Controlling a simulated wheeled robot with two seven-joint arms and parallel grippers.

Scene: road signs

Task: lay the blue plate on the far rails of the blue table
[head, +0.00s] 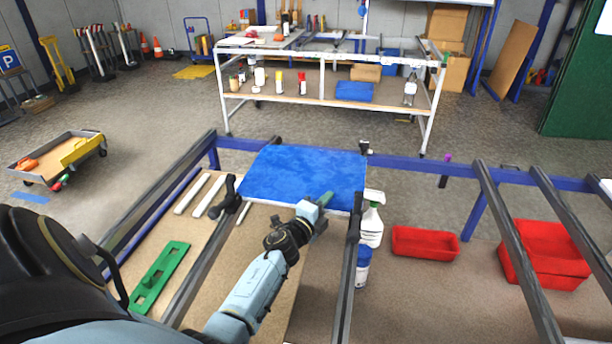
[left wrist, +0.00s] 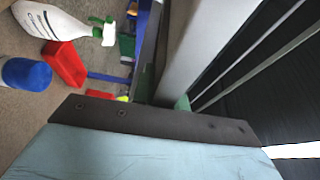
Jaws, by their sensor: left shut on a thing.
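The blue plate (head: 300,172) is a flat, bright blue panel at the far end of the blue table (head: 420,165). It spans the gap between two dark rails, its far edge near the blue cross beam. I cannot tell whether it rests fully on the rails or is slightly raised. My left gripper (head: 322,201) is at the plate's near edge, right of its middle, shut on it. In the left wrist view a pale grey surface (left wrist: 200,45), perhaps the plate's underside, runs up from the gripper. My right gripper is not in view.
Black clamps stand on the left rail (head: 230,193) and right rail (head: 354,202). A white spray bottle (head: 371,222), blue-capped bottle (head: 362,268) and red bins (head: 425,243) sit right of the plate, below rail height. A green piece (head: 160,276) lies left. A workbench (head: 320,95) stands behind.

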